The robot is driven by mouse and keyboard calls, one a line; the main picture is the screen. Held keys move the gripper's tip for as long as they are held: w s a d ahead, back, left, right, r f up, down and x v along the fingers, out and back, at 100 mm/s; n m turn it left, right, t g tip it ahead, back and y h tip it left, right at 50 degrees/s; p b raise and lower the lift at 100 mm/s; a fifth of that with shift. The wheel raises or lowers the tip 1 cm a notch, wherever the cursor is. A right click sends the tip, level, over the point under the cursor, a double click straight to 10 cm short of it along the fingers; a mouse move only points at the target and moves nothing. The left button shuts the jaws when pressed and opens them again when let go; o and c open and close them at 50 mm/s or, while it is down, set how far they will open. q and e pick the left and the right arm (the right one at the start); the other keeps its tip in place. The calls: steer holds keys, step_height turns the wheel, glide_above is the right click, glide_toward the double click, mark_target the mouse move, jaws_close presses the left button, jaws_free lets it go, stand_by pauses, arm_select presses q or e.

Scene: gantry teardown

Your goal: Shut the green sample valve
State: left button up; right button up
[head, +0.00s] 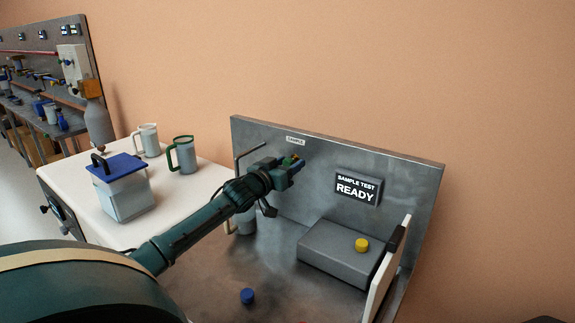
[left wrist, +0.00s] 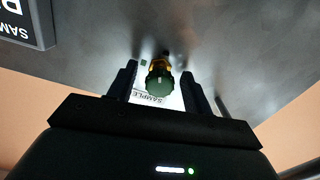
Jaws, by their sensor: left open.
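The green sample valve is a round green knob (left wrist: 160,82) on a brass-coloured stem, mounted on the grey metal back panel near the "SAMPLE" label (head: 296,140). In the head view only a little of the valve (head: 293,159) shows past my gripper. My left gripper (head: 291,172) is open at the panel. In the left wrist view its two dark fingers (left wrist: 159,92) stand on either side of the knob, with gaps on both sides. I cannot tell how far the knob is turned. My right gripper is not in view.
A sample test box (head: 345,252) with a yellow cap (head: 361,245) stands below the "READY" display (head: 357,189). A bent pipe (head: 249,151) and a grey jug (head: 244,222) are by my left arm. A blue cap (head: 247,296) lies in front. A blue-lidded container (head: 122,195) stands left.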

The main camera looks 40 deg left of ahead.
arm_select(q)
steer(key=c, duration=1)
steer(key=shift+o, duration=0.2)
steer(key=shift+r+m+p, duration=0.15)
steer(key=shift+m+p, duration=0.35)
steer(key=shift+m, duration=0.2)
steer(key=shift+m+p, duration=0.3)
steer(key=shift+m, duration=1.2)
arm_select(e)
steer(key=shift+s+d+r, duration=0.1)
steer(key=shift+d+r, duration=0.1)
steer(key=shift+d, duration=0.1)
arm_select(q)
steer(key=o, duration=0.6)
steer(key=shift+c, duration=0.2)
steer(key=o, duration=0.4)
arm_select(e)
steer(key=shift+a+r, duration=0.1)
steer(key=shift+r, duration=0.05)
